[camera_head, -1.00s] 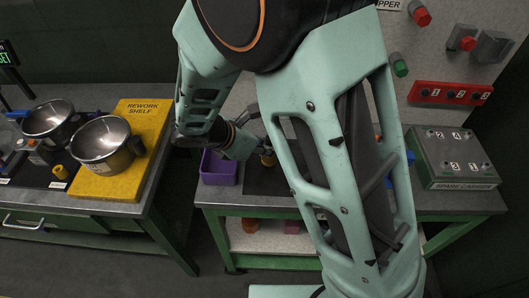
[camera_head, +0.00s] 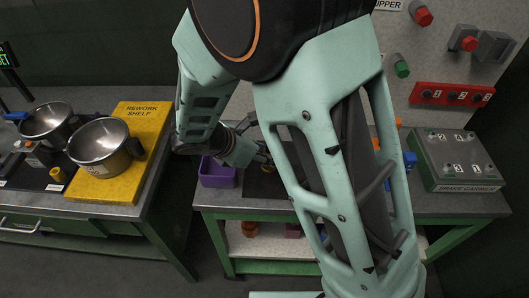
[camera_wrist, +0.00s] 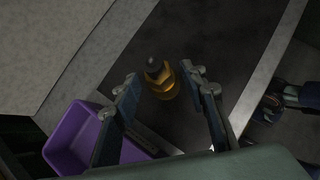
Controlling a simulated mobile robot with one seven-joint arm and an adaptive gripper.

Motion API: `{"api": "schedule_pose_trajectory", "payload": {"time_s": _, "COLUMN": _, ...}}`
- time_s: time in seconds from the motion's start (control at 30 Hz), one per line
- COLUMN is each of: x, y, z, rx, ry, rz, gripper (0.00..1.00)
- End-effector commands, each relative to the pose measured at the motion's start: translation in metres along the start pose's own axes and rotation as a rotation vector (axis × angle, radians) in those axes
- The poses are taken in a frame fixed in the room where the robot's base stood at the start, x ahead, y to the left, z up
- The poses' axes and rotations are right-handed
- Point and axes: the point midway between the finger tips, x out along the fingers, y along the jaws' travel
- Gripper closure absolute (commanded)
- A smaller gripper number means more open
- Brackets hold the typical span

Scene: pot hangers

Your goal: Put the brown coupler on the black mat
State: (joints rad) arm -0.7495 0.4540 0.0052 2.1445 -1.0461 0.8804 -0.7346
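A stepped, golden-brown piece that looks like the coupler (camera_wrist: 160,84) stands on the black mat (camera_wrist: 205,35) in the wrist view, with a small grey top. My gripper (camera_wrist: 158,84) is open, with one finger to either side of the piece and visible gaps between. I cannot tell how far above the mat the fingertips are. In the head view, my arm hides much of the black mat (camera_head: 262,185), and the gripper end is small and partly covered.
A purple bin (camera_head: 217,173) stands left of the mat and shows in the wrist view (camera_wrist: 72,142). A yellow rework shelf (camera_head: 143,118) with metal pots is on the left table. A spare carrier box (camera_head: 455,160) stands at the right. Blue and orange pieces are behind my arm.

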Motion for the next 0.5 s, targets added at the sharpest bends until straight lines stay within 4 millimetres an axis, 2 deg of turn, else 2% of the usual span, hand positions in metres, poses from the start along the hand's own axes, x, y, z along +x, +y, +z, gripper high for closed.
{"api": "schedule_pose_trajectory", "payload": {"time_s": 0.17, "x": -0.024, "y": 0.002, "z": 0.001, "rx": 0.002, "ry": 0.000, "rz": 0.006, "gripper": 0.61}}
{"api": "schedule_pose_trajectory", "payload": {"time_s": 0.5, "x": -0.095, "y": 0.001, "z": 0.001, "rx": 0.001, "ry": 0.001, "rz": 0.004, "gripper": 0.61}}
